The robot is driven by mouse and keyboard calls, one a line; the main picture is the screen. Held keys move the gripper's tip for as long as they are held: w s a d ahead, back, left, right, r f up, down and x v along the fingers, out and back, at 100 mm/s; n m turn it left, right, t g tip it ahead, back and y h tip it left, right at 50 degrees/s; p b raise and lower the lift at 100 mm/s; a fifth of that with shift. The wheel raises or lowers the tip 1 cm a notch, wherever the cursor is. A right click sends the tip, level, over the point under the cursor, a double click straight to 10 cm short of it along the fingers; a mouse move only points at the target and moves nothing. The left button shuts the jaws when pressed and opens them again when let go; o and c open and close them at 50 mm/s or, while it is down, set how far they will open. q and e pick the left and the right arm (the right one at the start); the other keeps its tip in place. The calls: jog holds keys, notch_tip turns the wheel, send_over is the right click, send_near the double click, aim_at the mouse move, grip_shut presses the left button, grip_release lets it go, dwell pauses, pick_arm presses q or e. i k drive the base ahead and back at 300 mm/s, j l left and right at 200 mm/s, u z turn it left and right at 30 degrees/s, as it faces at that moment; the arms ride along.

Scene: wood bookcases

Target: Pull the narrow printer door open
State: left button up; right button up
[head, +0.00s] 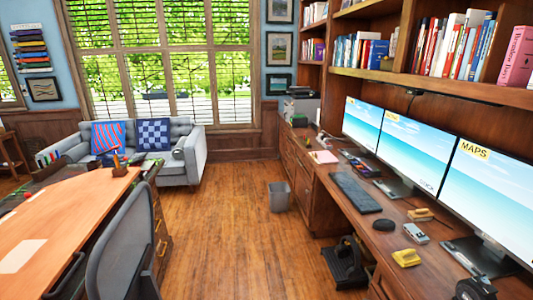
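The printer (299,106) is a small grey and dark boxy machine at the far end of the long wooden counter on the right, near the window wall. It is far off, and its narrow door is too small to make out. I cannot tell whether that door is open or shut. Neither of my grippers clearly shows in the head view, and no gripper is near the printer.
The wooden floor (228,200) is clear between the left desk (75,215) and the right counter (325,190), except for a grey bin (279,197) by the counter. An office chair (122,250) stands at front left. A sofa (190,160) stands by the windows.

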aim_at(289, 112)
jog(key=i+u, duration=0.1)
jog(key=i, duration=1)
jog(key=i+u, duration=0.1)
jog(key=i, duration=1)
jog(key=i+l+u, duration=0.1)
jog(key=i, duration=0.95)
jog(key=i+j+u, duration=0.1)
jog(key=i, duration=1.25)
jog(key=i+j, duration=0.25)
jog(key=i, duration=1.1)
jog(key=i+z, duration=0.45)
jog(key=i, duration=0.15)
jog(key=i+j+z, duration=0.2)
jog(key=i+z, duration=0.25)
jog(key=i, duration=0.15)
